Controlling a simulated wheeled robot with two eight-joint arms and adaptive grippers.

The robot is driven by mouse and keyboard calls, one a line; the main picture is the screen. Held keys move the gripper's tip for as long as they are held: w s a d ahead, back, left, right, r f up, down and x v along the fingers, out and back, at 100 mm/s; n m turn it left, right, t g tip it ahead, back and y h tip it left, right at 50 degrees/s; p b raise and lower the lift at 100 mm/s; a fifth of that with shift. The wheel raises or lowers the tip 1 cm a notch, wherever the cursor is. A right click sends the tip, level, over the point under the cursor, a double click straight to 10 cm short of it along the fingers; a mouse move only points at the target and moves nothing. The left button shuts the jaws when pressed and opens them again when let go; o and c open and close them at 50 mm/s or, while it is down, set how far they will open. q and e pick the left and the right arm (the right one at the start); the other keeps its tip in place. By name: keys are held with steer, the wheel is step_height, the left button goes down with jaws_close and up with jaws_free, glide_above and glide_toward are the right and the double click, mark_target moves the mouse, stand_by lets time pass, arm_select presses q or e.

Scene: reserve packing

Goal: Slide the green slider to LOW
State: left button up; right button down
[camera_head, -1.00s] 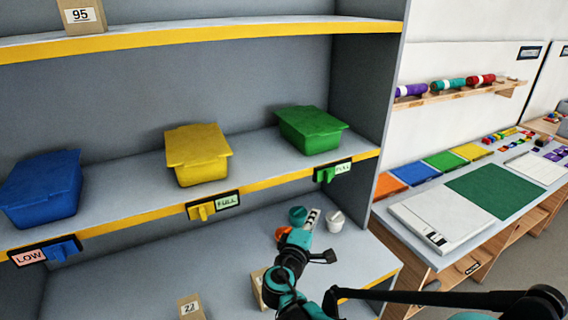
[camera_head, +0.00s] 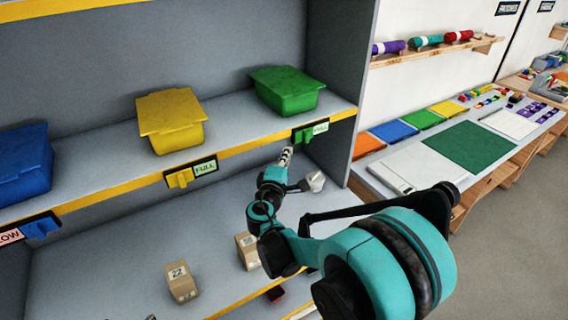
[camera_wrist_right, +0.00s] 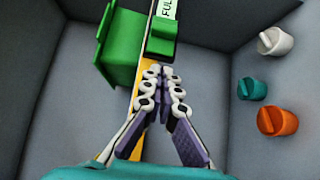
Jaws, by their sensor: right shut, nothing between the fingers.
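The green slider (camera_head: 299,137) sits on its dark plate on the yellow shelf edge, at the left of a label (camera_head: 321,129) that reads FULL. In the right wrist view, the green slider (camera_wrist_right: 162,38) is just ahead of the fingertips, with part of the FULL label (camera_wrist_right: 168,8) beyond it. My right gripper (camera_head: 286,152) is below and slightly left of the slider in the head view. In the wrist view, the right gripper (camera_wrist_right: 163,72) has its fingertips together and empty, close to the slider; I cannot tell whether they touch.
A green bin (camera_head: 287,91) stands above the slider. Left of it are the yellow bin (camera_head: 172,119) with its yellow slider (camera_head: 180,178), and the blue slider (camera_head: 41,227). White (camera_wrist_right: 275,40), teal (camera_wrist_right: 251,88) and orange (camera_wrist_right: 277,120) pots stand at right in the wrist view.

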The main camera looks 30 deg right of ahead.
mark_target(303, 137)
steer(key=x, duration=0.3)
steer(key=shift+w+d, duration=0.15)
steer(key=shift+d, duration=1.85)
steer(key=d, duration=0.5)
steer(key=d+b, duration=0.1)
steer(key=d, duration=0.2)
steer(key=shift+w, duration=0.3)
steer(key=shift+a+r, duration=0.1)
steer(key=shift+a, duration=0.05)
